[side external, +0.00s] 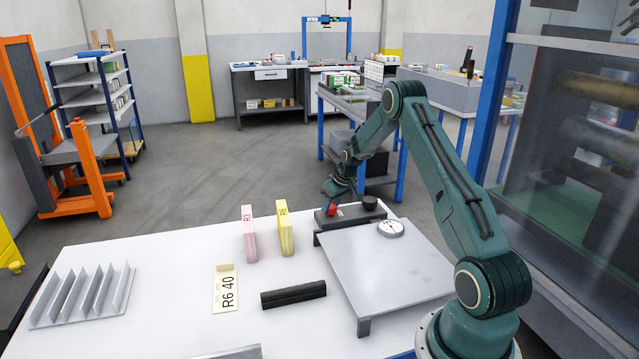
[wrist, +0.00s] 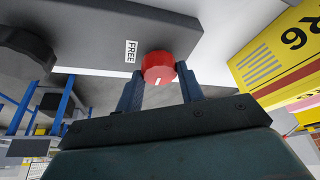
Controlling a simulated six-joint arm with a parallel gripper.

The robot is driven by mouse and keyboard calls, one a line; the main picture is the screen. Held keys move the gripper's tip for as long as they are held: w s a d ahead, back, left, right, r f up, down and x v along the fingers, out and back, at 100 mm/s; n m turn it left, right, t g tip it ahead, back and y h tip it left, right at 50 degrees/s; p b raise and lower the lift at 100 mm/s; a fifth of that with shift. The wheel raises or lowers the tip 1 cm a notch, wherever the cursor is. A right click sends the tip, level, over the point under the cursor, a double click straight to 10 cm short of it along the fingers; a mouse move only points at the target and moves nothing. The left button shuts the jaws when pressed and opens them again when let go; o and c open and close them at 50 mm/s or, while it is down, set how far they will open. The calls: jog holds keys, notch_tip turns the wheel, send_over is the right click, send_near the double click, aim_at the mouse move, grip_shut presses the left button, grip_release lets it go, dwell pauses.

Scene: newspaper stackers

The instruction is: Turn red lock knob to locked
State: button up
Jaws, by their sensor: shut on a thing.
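The red lock knob (wrist: 158,65) is on a dark grey box (wrist: 200,40), with a white "FREE" label (wrist: 131,51) to its left in the wrist view. A short white mark shows on the knob's lower edge, pointing toward my gripper. My gripper (wrist: 160,79) is shut on the knob, one finger on each side. In the side external view, the knob (side external: 332,209) shows on the dark box (side external: 345,217) at the back of the table, with my gripper (side external: 334,198) over it. No "locked" label is visible.
A black knob (side external: 370,202) stands on the same box. A raised grey plate (side external: 390,265) with a round dial (side external: 390,228) is in front. Yellow (side external: 285,230) and pink (side external: 249,234) blocks stand to the left. A black bar (side external: 293,295) and slotted rack (side external: 85,295) lie farther out.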

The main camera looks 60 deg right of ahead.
jog(key=o, duration=1)
jog(key=shift+r, duration=0.15)
jog(key=v, duration=1.3)
jog(key=shift+s+a+r, duration=0.15)
jog(key=shift+r, duration=0.1)
